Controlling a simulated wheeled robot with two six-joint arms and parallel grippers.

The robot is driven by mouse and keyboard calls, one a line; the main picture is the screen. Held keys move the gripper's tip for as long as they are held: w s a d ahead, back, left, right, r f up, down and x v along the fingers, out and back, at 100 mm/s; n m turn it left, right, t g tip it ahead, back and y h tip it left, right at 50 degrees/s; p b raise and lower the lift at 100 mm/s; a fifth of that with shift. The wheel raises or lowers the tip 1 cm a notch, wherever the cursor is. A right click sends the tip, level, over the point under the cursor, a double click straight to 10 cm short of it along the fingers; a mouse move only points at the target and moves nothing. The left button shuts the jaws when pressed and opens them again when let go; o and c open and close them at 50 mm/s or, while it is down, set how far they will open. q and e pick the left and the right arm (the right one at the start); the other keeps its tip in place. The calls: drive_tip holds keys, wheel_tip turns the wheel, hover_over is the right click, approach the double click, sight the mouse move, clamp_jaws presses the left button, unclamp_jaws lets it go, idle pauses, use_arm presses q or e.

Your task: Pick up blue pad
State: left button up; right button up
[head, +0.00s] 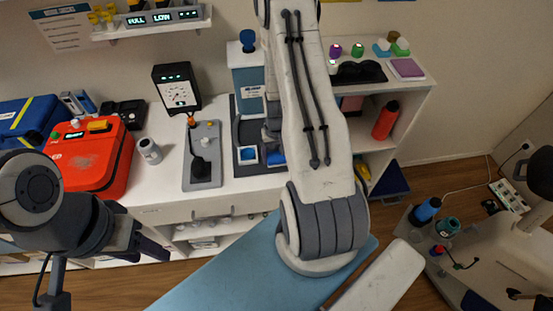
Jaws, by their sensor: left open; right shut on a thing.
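My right arm crosses the middle of the head view, and its white forearm hides most of its hand. My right gripper (272,138) points down over a dark mat (240,112) on the white counter. It is shut on a blue thing (279,158), apparently the blue pad, of which only a small part shows beside the forearm. I cannot tell if it touches the mat. A white-framed blue square (248,155) lies just left of it. My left gripper (140,244) is open and empty at the lower left, in front of the counter's front edge.
On the counter stand a red case (92,152), a small grey canister (149,151), a grey panel with a lever (202,160) and a black gauge box (177,88). A blue-topped container (248,72) stands behind the mat. A light blue surface (235,275) lies below the counter.

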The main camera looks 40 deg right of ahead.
drive_tip(key=shift+s+d+r+b, duration=0.1)
drive_tip(key=shift+r+b, duration=0.2)
drive_tip(key=shift+r, duration=0.35)
drive_tip(key=shift+s+d+r+b, duration=0.1)
drive_tip(key=shift+r+b, duration=0.2)
drive_tip(key=shift+r, duration=0.3)
drive_tip(key=s+d+r+b, duration=0.2)
drive_tip(key=s+d+r, duration=0.4)
drive_tip(key=s, duration=0.3)
drive_tip(key=shift+s+r+b, duration=0.25)
drive_tip(key=shift+r+b, duration=0.1)
